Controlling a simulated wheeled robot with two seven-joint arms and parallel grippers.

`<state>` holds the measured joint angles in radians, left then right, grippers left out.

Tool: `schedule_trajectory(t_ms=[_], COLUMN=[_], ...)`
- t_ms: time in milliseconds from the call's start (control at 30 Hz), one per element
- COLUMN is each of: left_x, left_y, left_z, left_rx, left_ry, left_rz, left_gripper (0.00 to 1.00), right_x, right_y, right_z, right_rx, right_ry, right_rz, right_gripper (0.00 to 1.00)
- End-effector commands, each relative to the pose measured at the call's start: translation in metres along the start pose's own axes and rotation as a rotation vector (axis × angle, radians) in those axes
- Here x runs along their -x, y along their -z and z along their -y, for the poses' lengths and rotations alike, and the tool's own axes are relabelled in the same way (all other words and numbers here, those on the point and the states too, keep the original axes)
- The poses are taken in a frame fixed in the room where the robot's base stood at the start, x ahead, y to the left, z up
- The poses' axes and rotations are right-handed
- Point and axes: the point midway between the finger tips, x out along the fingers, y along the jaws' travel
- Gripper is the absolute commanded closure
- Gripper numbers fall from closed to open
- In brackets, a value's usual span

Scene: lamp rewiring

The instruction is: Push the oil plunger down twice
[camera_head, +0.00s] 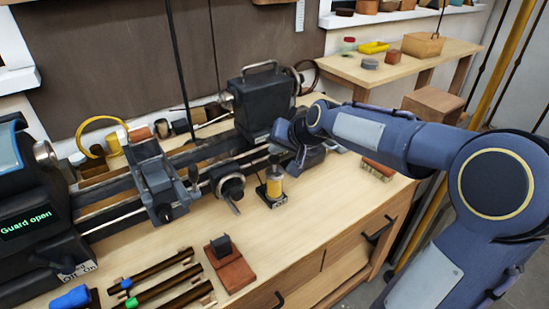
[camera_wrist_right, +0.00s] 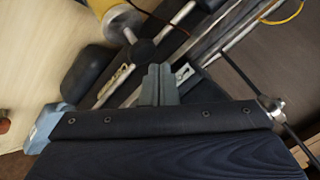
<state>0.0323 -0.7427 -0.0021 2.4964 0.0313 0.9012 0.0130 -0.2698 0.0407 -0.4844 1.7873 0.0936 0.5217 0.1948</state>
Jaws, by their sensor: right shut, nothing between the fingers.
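The oil pot is a small yellow cylinder (camera_head: 274,187) with a dark plunger on top, standing upright on the bench in front of the lathe. In the right wrist view its yellow body (camera_wrist_right: 103,8) is cut off at the top edge, with a grey collar, a thin stem and a dark round plunger knob (camera_wrist_right: 143,53). My right gripper (camera_head: 277,156) is above the pot, near the plunger top. Its fingers also show in the right wrist view (camera_wrist_right: 159,84), shut and empty, close to the knob; I cannot tell whether they touch it. My left gripper is not in view.
The lathe, with its carriage (camera_head: 160,182) and tailstock (camera_head: 264,103), runs behind the pot. A red-brown block (camera_head: 230,270) and several dark rods (camera_head: 160,287) lie at the front. A brush (camera_head: 378,168) lies right, under my arm. Bench around the pot's front is clear.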

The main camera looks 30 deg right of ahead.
Motion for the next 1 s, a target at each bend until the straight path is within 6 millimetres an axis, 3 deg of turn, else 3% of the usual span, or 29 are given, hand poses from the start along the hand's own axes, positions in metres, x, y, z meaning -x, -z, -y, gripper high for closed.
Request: schedule_trajectory(t_ms=[1000], left_x=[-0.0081], left_y=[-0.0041], left_z=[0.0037], left_rx=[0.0], left_ry=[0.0], left_rz=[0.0], left_gripper=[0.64], right_x=[-0.0074], right_y=[-0.0054], right_z=[-0.0057], right_rx=[0.0], right_ry=[-0.001], right_rz=[0.0], right_gripper=[1.0])
